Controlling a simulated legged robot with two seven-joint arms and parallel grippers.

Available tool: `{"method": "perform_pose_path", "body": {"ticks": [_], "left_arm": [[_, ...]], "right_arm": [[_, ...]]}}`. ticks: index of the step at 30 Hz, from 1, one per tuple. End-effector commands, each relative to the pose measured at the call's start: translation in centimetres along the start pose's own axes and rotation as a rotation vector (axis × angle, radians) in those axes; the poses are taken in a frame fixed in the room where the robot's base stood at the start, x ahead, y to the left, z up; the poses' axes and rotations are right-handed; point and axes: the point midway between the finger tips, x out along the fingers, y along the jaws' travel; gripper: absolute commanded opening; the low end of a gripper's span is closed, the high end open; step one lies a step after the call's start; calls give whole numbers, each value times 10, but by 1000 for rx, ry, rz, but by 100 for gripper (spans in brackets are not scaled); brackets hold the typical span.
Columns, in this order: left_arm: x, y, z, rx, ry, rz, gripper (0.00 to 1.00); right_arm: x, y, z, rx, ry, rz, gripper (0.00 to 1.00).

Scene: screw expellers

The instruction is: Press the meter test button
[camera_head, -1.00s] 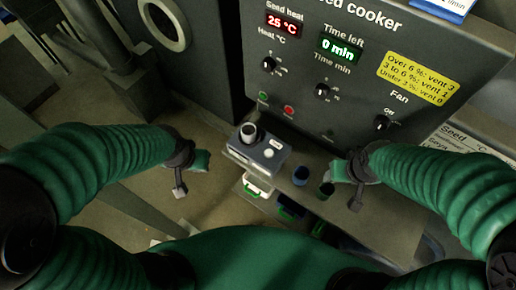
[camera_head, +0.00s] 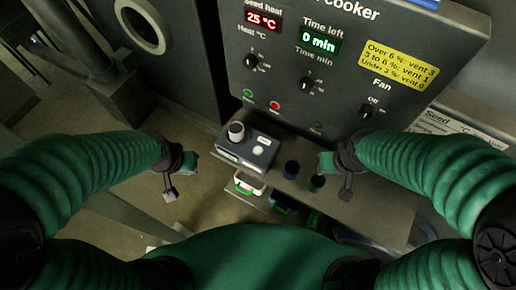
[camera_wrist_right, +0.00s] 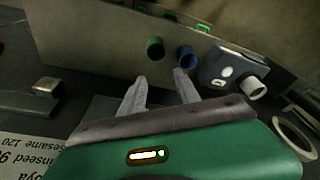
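The meter (camera_head: 247,150) is a small grey box on the shelf below the cooker panel. A pale cup (camera_head: 236,131) stands on its left part, and pale round spots, likely buttons, show on its right part; their labels are too small to read. The meter also shows at the right of the right wrist view (camera_wrist_right: 225,78). My right gripper (camera_head: 324,164) is right of the meter, apart from it; its two fingers (camera_wrist_right: 160,85) are spread with nothing between them. My left gripper (camera_head: 190,161) is left of the meter, apart from it; its opening is unclear.
A blue cup (camera_head: 291,169) and a green cup (camera_head: 317,183) stand right of the meter, close to my right gripper. The cooker panel (camera_head: 320,75) with knobs and displays rises behind. A white-and-green container (camera_head: 248,184) sits below the shelf's front edge.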

Motion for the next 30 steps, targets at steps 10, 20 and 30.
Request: {"method": "perform_pose_path", "body": {"ticks": [10,20,30], "left_arm": [[0,0,0,0,0,0,0],[0,0,0,0,0,0,0],[0,0,0,0,0,0,0]], "right_arm": [[0,0,0,0,0,0,0],[0,0,0,0,0,0,0],[0,0,0,0,0,0,0]]}}
